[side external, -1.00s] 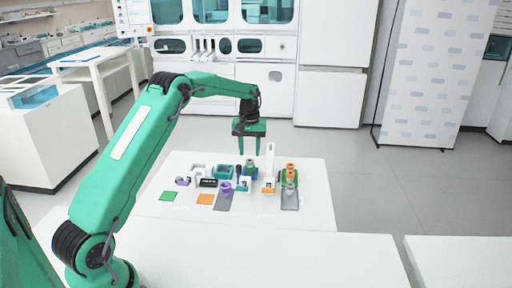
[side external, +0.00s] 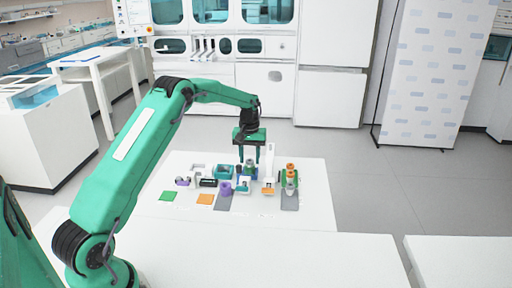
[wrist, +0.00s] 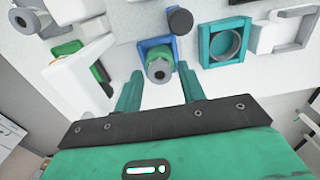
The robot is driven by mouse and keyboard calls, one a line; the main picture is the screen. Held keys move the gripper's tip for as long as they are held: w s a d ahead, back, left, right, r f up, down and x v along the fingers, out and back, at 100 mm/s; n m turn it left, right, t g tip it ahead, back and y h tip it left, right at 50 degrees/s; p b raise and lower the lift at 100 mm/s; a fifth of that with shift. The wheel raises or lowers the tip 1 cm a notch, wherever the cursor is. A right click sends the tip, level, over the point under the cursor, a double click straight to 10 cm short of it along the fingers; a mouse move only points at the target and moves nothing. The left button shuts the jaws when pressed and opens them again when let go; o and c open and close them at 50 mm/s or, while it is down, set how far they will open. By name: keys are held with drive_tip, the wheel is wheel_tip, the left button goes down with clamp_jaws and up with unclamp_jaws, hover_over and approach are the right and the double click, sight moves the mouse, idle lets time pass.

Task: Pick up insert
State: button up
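Which part is the insert is not marked. A grey cylindrical piece with a dark hole and some green on it (wrist: 159,67) stands in a blue square holder (wrist: 146,44) in the wrist view. It also shows in the side view (side external: 249,166), under my gripper. My gripper (side external: 249,160) points down over it. In the wrist view my gripper (wrist: 160,72) is open, with one teal finger on each side of the piece. The fingers hold nothing, and I cannot tell whether they touch it.
A teal square tray with a round recess (wrist: 223,44) is close by on one side. A white block with green (wrist: 78,78) is on the other. A black round knob (wrist: 180,20) is near the holder. Orange-topped parts (side external: 290,170) stand to the right.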

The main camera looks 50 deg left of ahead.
sight(250, 160)
drive_tip(key=c, duration=0.6)
drive_tip(key=shift+c, duration=0.2)
drive_tip(key=shift+r, duration=0.1)
drive_tip(key=shift+r, duration=2.65)
